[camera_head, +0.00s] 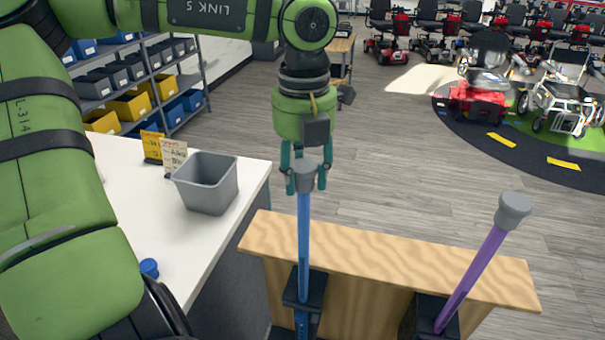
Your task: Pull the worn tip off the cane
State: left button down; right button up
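A blue cane (303,240) stands nearly upright in a black holder (313,290) on the wooden stand, with a grey rubber tip (305,174) on its upper end. My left gripper (306,184) hangs fingers-down over it, with one teal finger on each side of the grey tip. I cannot tell whether the fingers press on the tip or stand just clear of it. A purple cane (472,275) leans to the right in a second holder, also with a grey tip (513,210). I cannot tell how worn either tip is. My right gripper is out of view.
A wooden board (390,262) forms the stand's top edge. Left of it, a white counter (130,215) holds a grey bin (207,184), small signs (173,157) and a blue cap-like piece (149,268). Shelves, scooters and a wheelchair stand farther back. The floor behind the stand is clear.

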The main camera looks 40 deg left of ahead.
aim_at(304, 166)
pick_arm(q)
jog(key=shift+r, duration=0.1)
jog(key=shift+r+p, duration=1.75)
jog(key=shift+r, duration=1.15)
jog(key=shift+r+p, duration=0.95)
jog(key=shift+r, duration=1.55)
